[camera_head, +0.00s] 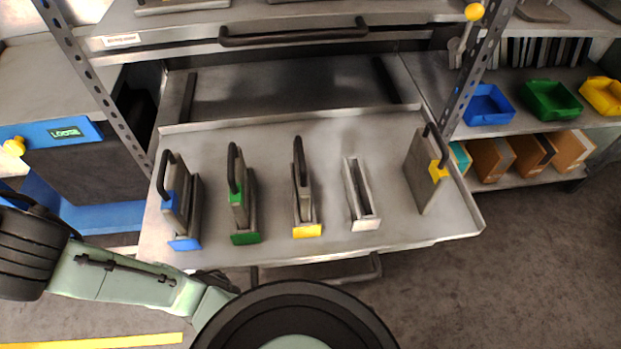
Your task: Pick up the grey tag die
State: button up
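An open drawer tray (330,250) holds a row of upright metal dies with dark loop handles. The die (301,180) in the yellow-fronted holder (307,231) shows no coloured tag; its small tag looks grey. A die with a yellow tag (425,175) stands outside the holders at the tray's right side. Between them is an empty holder with a pale grey front (365,224). A blue-tagged die (178,198) and a green-tagged die (238,197) stand in holders of matching colour at the left. My arm crosses the lower left; my gripper is not visible.
A closed drawer with a long handle (293,34) is above the tray. Perforated posts (479,70) stand either side. Blue (488,104), green (550,100) and yellow bins sit on the right shelf. A blue unit with a lit display (65,133) is at left.

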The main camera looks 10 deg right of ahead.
aim_at(301, 181)
jog(key=k+j+z, duration=0.4)
jog(key=k, duration=0.4)
jog(key=k+j+z, duration=0.2)
jog(key=k, duration=0.2)
